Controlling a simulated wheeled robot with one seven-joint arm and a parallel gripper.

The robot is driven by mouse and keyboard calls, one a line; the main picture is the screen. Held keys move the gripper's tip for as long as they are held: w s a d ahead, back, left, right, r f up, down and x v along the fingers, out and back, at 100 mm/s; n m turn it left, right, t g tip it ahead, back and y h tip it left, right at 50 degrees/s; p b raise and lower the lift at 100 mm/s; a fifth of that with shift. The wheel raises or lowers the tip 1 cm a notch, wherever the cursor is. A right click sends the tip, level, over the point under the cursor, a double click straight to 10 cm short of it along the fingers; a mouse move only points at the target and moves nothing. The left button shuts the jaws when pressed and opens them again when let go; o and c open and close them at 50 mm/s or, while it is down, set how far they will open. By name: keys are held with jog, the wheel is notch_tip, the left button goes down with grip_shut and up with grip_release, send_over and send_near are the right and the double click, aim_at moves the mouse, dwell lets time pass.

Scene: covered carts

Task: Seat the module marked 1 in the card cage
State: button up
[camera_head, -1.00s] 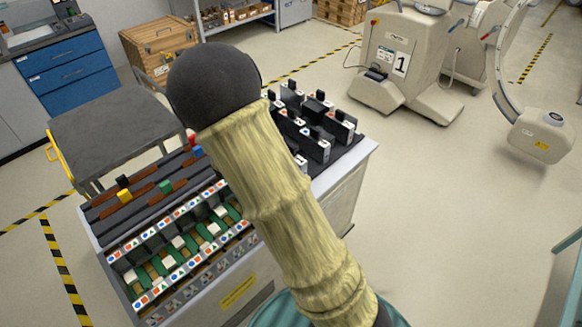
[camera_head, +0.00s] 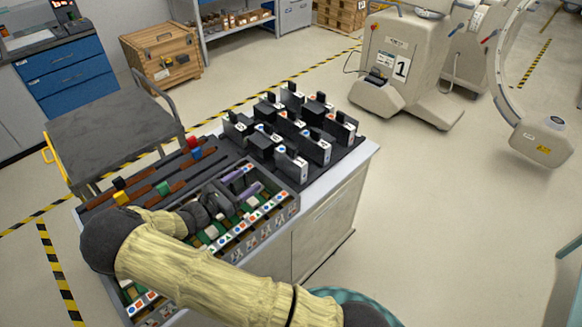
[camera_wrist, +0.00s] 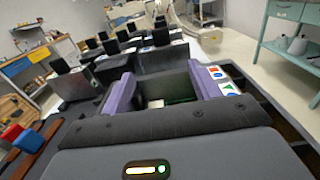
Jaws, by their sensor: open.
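Several black modules with top handles and small white labels (camera_head: 290,166) stand in rows on the right part of the cart top. The labels are too small for me to tell which module is marked 1. The card cage (camera_head: 268,207) lies along the front of the cart, with green slots and rails of coloured symbols. My gripper (camera_head: 244,182) is above the right end of the cage, open and empty. In the wrist view, its purple fingers (camera_wrist: 163,90) are spread apart, with the cage between and below them and modules (camera_wrist: 163,58) beyond. My arm hides the cage's left part.
Brown-handled tools with red, blue, green, yellow and black blocks (camera_head: 163,188) lie behind the cage at the left. A grey trolley (camera_head: 110,130) stands behind the cart. A beige machine with a 1 sign (camera_head: 400,68) stands far right.

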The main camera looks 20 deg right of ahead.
jog(key=p, duration=0.3)
send_near(289, 151)
jog(key=x, duration=0.4)
jog(key=shift+f, duration=0.25)
jog(key=shift+d, duration=0.1)
jog(key=p+x, duration=0.1)
jog(key=x, duration=0.3)
jog(key=shift+r+p, duration=0.25)
jog(key=shift+p, duration=0.1)
jog(key=shift+w+d, duration=0.25)
jog(key=shift+d, duration=0.25)
jog(key=shift+f, duration=0.1)
jog(key=shift+c, duration=0.4)
grip_shut()
